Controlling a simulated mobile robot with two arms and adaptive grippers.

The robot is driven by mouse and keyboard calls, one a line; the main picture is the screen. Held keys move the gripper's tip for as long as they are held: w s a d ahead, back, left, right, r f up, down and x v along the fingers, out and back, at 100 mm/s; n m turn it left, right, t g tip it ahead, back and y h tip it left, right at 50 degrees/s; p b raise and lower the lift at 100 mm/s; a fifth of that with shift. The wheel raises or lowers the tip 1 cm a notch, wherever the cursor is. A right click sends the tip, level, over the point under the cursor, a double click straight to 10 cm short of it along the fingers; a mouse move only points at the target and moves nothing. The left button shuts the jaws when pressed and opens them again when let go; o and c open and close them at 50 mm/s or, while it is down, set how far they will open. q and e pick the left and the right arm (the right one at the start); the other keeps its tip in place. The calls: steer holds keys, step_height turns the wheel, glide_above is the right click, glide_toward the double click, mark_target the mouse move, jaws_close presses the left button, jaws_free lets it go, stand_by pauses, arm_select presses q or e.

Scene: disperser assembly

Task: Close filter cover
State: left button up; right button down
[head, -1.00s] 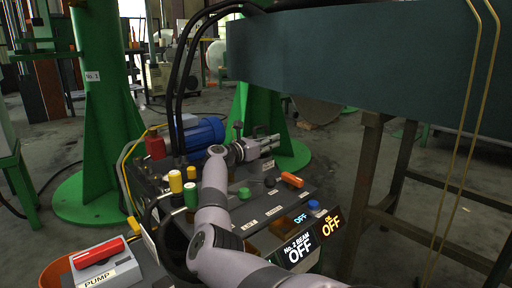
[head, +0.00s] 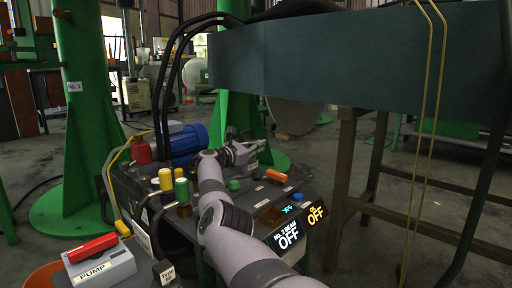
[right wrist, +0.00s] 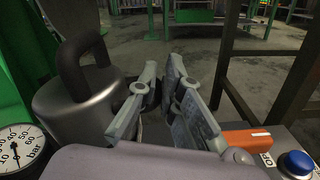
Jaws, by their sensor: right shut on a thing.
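The filter cover appears to be the grey metal cylinder with a thick dark handle (right wrist: 85,105), at the left of the right wrist view. My right gripper (right wrist: 160,92) is just right of it, its two grey fingers close together. It is shut on a small dark part between the fingers, mostly hidden; I cannot tell whether this part belongs to the cover. In the head view the right gripper (head: 250,150) is at the back of the console, and the cover is hard to make out there. My left gripper is not in view.
A blue motor (head: 187,142) stands behind the console. A pressure gauge (right wrist: 18,147), an orange switch (right wrist: 247,138) and a blue button (right wrist: 297,163) are near the gripper. A pump box (head: 100,268) with a red lever is at front left. A large green panel (head: 310,58) hangs at upper right.

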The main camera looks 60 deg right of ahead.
steer(key=shift+w+f+t, duration=0.3)
steer(key=shift+w, duration=0.1)
steer(key=c, duration=2.2)
jaws_free()
steer(key=shift+o, duration=0.8)
steer(key=shift+w+f, duration=0.1)
steer(key=shift+f, duration=0.1)
steer(key=o, duration=0.4)
step_height(320, 180, up, 10)
steer(key=shift+d+f, duration=0.1)
steer(key=shift+f, duration=0.1)
steer(key=shift+s+r, duration=0.3)
steer(key=shift+r, duration=0.05)
